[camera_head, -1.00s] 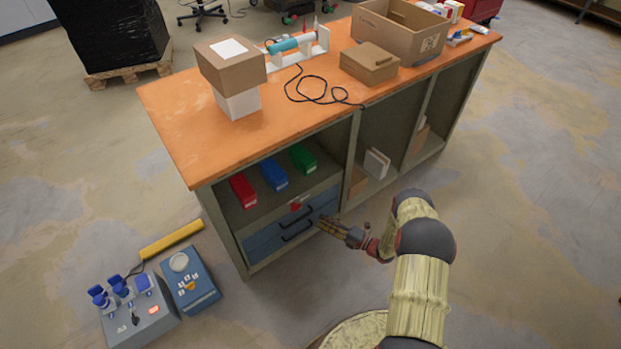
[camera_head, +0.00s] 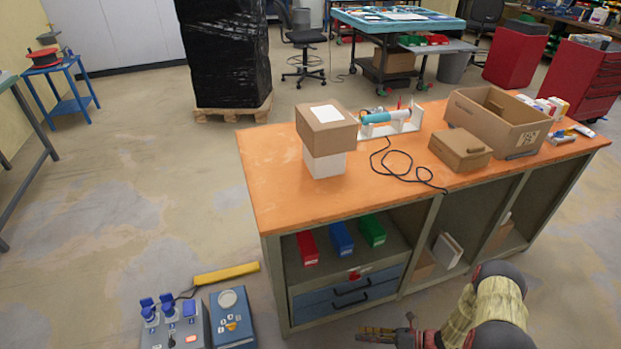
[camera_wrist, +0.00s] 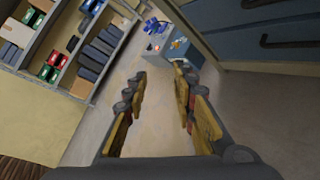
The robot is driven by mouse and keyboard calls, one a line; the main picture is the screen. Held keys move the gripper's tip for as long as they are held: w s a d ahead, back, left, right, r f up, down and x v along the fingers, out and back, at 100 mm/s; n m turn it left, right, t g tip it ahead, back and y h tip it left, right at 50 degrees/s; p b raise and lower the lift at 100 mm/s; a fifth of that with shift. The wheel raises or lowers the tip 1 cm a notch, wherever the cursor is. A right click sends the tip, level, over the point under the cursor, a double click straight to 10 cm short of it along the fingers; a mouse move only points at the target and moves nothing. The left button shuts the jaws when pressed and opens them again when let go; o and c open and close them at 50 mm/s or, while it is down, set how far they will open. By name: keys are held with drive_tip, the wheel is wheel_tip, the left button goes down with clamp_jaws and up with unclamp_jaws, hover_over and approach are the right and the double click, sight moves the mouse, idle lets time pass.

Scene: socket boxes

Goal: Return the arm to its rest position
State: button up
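My gripper (camera_head: 378,335) is at the bottom edge of the head view, in front of the orange-topped workbench (camera_head: 290,185) and apart from it. In the wrist view my gripper (camera_wrist: 162,82) shows two yellow-padded fingers spread apart, with only floor between them. My arm is bent at the lower right of the head view, and part of it is cut off by the frame. The blue drawers (camera_head: 325,309) under the bench look closed. Their dark handles also show at the upper right of the wrist view (camera_wrist: 290,42).
Red (camera_head: 307,248), blue (camera_head: 341,238) and green (camera_head: 372,231) bins sit on the shelf above the drawers. Control boxes (camera_head: 232,318) stand on the floor left of the bench. A shelf rack (camera_wrist: 82,50) shows in the wrist view.

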drive_tip(key=s+d+r+n+g+h+p, duration=0.1)
drive_tip(key=s+r+n+g+h, duration=0.2)
drive_tip(key=r+n, duration=0.75)
drive_tip(key=s+d+r+n+g+h+p, duration=0.15)
drive_tip(key=s+r+n+h, duration=0.3)
drive_tip(key=r, duration=1.05)
drive_tip(key=s+d+r+n+g+h+p, duration=0.1)
drive_tip(key=s+d+r+n+g+h, duration=0.15)
drive_tip(key=r+n, duration=0.8)
drive_tip(key=s+a+r+n+t+h+p, duration=0.1)
drive_tip(key=s+r+t, duration=0.1)
drive_tip(key=r, duration=0.7)
drive_tip(key=s+a+r+n+t+h+p, duration=0.1)
drive_tip(key=s+a+r+n+t+h, duration=0.1)
drive_tip(key=r, duration=0.8)
drive_tip(key=s+a+r+n+t+h+p, duration=0.1)
drive_tip(key=s+r+t, duration=0.3)
drive_tip(key=r, duration=0.6)
drive_tip(key=shift+s+a+t, duration=0.2)
drive_tip(key=shift+a+t, duration=0.3)
drive_tip(key=shift+a, duration=0.1)
drive_tip(key=shift+c, duration=0.2)
